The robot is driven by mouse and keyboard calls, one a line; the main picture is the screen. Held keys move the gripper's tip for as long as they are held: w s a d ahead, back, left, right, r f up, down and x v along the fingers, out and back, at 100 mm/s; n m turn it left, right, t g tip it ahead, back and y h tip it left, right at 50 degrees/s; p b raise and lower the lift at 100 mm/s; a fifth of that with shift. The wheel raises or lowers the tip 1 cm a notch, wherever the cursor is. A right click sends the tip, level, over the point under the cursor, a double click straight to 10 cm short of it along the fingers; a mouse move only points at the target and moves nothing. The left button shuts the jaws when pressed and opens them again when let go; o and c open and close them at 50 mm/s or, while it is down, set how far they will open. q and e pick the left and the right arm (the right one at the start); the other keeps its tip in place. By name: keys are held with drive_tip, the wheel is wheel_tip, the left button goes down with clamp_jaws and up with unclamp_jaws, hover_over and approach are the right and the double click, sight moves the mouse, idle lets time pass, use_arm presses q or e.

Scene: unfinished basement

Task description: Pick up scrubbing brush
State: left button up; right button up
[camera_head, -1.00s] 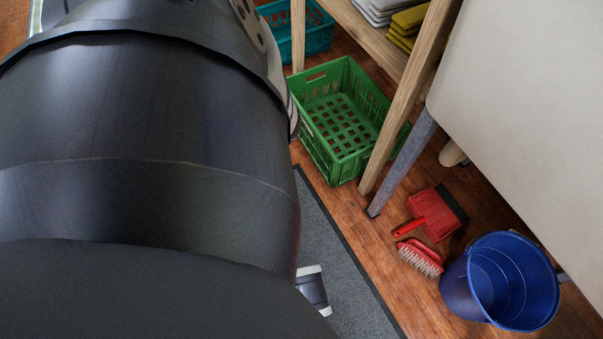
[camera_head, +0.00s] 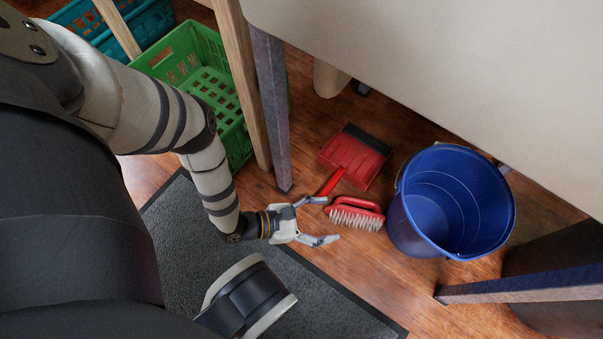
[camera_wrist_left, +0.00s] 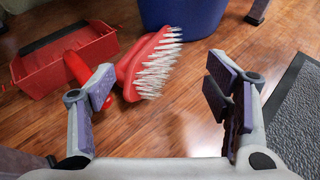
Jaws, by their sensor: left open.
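The scrubbing brush (camera_head: 355,213) has a red back and white bristles and lies on the wooden floor, between the red dustpan and the blue bucket. In the left wrist view the brush (camera_wrist_left: 150,62) lies ahead of the fingers, nearer the left finger, bristles turned to the right. My left gripper (camera_head: 331,219) is open and empty, its fingertips just left of the brush in the head view. The left wrist view shows its two fingers (camera_wrist_left: 162,92) wide apart with bare floor between them. My right gripper is not in view.
A red dustpan (camera_head: 355,158) lies against the brush's far side. A blue bucket (camera_head: 410,225) stands close on the right. A table leg (camera_head: 271,110), green crate (camera_head: 238,143) and overhanging white surface (camera_head: 440,60) are near. A grey mat (camera_head: 310,300) lies in front.

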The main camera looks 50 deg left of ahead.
sight(357, 216)
use_arm(q)
drive_tip(key=b+x, duration=0.1)
drive_tip(key=x, duration=0.3)
drive_tip(key=shift+d+f, duration=0.1)
drive_tip(key=shift+f, duration=0.1)
drive_tip(key=b+x, duration=0.3)
drive_tip(key=x, duration=0.2)
drive_tip(key=shift+w+r, duration=0.15)
drive_tip(key=shift+w, duration=0.1)
clamp_jaws()
